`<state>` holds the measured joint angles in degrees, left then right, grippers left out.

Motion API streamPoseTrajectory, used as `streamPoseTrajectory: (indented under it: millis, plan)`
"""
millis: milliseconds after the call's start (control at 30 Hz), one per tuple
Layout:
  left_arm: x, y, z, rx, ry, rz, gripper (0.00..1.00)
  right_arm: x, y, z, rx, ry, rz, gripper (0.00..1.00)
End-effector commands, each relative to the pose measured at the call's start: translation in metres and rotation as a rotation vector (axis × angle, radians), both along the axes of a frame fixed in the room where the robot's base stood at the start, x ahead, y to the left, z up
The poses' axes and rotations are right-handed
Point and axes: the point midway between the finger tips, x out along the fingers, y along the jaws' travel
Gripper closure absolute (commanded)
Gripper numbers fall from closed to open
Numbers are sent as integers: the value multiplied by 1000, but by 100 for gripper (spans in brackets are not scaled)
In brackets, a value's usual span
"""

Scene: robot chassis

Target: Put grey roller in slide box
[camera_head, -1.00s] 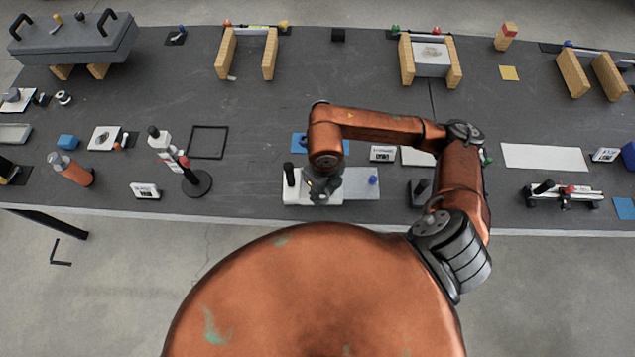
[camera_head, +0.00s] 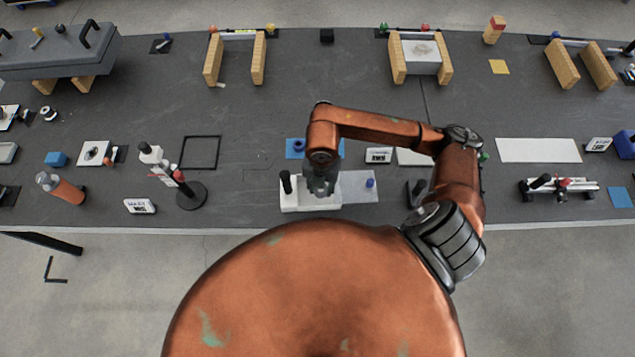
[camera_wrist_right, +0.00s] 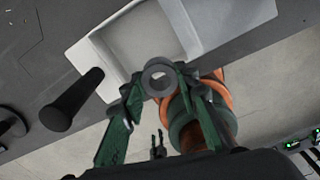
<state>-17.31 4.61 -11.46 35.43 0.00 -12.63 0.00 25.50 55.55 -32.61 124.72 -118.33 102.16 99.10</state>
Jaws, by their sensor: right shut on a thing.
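The slide box is a white open tray (camera_head: 311,207) with a black handle (camera_head: 286,182) at its left, near the table's front edge. In the right wrist view its empty-looking inside (camera_wrist_right: 140,38) and the black handle (camera_wrist_right: 72,99) show. My right gripper (camera_head: 320,188) is over the box. In the wrist view the green fingers of my right gripper (camera_wrist_right: 160,88) are shut on the grey roller (camera_wrist_right: 159,77), a short ring seen end-on. The roller is at the box's near edge in that view; its height is hard to tell. The left gripper is not in view.
A black stand with a round base (camera_head: 190,196) is to the left. A label block (camera_head: 378,155) and a blue pad (camera_head: 294,152) lie behind. Bare table lies left of the box.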

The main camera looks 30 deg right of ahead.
Motion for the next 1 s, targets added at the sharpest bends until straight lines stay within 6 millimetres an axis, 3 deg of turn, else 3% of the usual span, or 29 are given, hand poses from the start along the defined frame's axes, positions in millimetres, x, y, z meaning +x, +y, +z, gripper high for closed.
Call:
streamPoseTrajectory:
  millis: [67,200,333,567,800,1000]
  plan:
    - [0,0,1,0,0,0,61,18,-8,-9,-1,1,-5,97]
    - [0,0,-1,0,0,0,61,36,-15,-37,0,4,-3,97]
    - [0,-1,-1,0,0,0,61,48,-21,-53,0,3,0,97]
    - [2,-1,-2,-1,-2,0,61,57,-24,-64,1,1,2,97]
    - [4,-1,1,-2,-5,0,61,58,-25,-94,1,2,2,97]
    - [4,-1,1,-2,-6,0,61,59,-25,-97,1,-1,3,97]
